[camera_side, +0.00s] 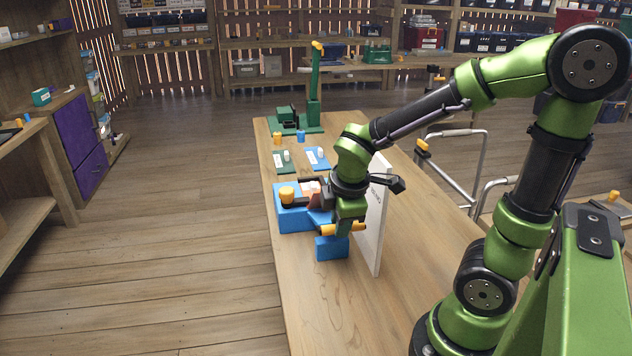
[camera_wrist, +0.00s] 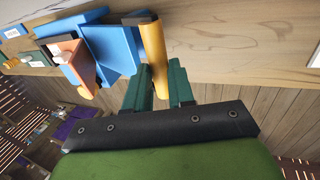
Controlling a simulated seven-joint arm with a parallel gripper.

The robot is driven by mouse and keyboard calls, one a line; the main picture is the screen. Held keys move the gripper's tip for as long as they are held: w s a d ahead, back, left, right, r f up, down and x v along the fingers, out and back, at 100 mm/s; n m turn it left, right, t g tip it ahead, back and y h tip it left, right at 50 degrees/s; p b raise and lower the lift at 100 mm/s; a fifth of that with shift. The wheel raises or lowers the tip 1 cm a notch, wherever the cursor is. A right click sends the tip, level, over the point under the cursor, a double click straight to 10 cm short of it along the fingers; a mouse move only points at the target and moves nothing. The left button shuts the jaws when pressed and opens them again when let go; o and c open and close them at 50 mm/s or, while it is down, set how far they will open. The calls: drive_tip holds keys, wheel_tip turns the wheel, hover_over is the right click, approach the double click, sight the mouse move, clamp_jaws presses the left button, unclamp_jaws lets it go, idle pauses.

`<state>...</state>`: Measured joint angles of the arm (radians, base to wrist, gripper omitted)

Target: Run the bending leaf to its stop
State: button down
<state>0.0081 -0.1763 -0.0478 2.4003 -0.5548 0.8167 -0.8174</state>
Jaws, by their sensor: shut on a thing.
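A blue bender (camera_side: 292,219) with an orange knob (camera_side: 287,194) stands at the left edge of the bench. In the wrist view its blue leaf (camera_wrist: 118,48) is angled, with an orange handle bar (camera_wrist: 153,52) at its end. The bar also shows in the side view (camera_side: 329,230). My gripper (camera_wrist: 160,78) is shut on this bar, with a dark green finger on each side of it. A terracotta-coloured piece (camera_wrist: 78,65) sits beside the blue leaf. My wrist hides part of the bender in the side view.
A blue block (camera_side: 332,249) shows just below my gripper. A white upright panel (camera_side: 374,225) stands close to its right. Farther back are small green and blue plates (camera_side: 317,158) and a green lever device (camera_side: 297,122). The front of the bench (camera_side: 345,305) is clear.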

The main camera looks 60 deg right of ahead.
wheel_tip(320, 180, down, 6)
drive_tip(key=s+a, duration=0.1)
drive_tip(key=s, duration=0.1)
drive_tip(key=shift+a, duration=0.35)
drive_tip(key=c, duration=1)
unclamp_jaws()
drive_tip(key=shift+w, duration=0.15)
drive_tip(key=shift+o, duration=0.2)
drive_tip(key=shift+d, duration=0.1)
drive_tip(key=shift+r, duration=0.1)
drive_tip(key=v, duration=1.6)
drive_tip(key=shift+r, duration=0.4)
